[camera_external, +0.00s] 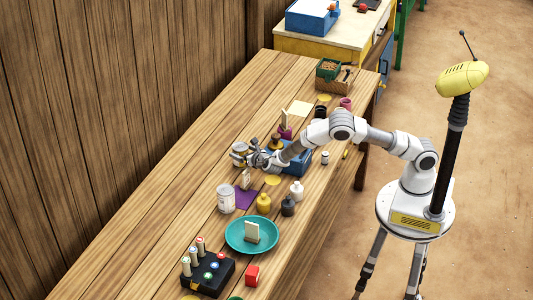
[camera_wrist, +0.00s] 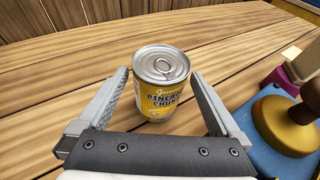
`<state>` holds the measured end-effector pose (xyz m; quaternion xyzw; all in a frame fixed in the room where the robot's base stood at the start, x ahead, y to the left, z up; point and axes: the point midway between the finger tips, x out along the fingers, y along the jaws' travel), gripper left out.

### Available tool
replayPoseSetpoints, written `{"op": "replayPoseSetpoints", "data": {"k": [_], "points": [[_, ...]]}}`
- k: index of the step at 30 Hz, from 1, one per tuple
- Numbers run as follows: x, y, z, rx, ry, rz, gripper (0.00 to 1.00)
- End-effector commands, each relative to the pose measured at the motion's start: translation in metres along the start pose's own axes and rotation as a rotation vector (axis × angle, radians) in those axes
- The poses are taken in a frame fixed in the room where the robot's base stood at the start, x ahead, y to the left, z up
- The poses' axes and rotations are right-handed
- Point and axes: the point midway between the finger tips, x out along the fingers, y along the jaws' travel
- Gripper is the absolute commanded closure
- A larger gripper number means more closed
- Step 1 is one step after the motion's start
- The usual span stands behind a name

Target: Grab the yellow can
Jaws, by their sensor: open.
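The yellow can (camera_wrist: 160,90) stands upright on the wooden table in the wrist view. It has a silver pull-tab lid and a pineapple chunks label. My gripper (camera_wrist: 160,78) is open, with one finger on each side of the can and the can's lower front close to the palm. A gap shows between the can and both fingers near the tips. In the external view the can (camera_external: 239,154) is near the table's wall side, and my gripper (camera_external: 254,158) reaches it from the right, partly hiding it.
A white can (camera_external: 226,198), a teal plate (camera_external: 252,247), small bottles (camera_external: 297,190) and a black rack (camera_external: 208,275) are nearer the camera. Bare wood lies behind the can.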

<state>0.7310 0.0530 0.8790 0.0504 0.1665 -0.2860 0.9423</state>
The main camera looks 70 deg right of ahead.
Motion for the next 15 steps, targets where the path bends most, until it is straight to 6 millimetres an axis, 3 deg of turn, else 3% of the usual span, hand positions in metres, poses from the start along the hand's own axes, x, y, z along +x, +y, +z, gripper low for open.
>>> {"op": "replayPoseSetpoints", "data": {"k": [6,14,15], "points": [[0.023,0.001,0.0,0.0,0.001,0.001,0.0],[0.025,0.0,0.0,-0.001,0.001,0.001,0.0],[0.025,0.0,0.0,-0.001,0.001,0.001,0.07]]}}
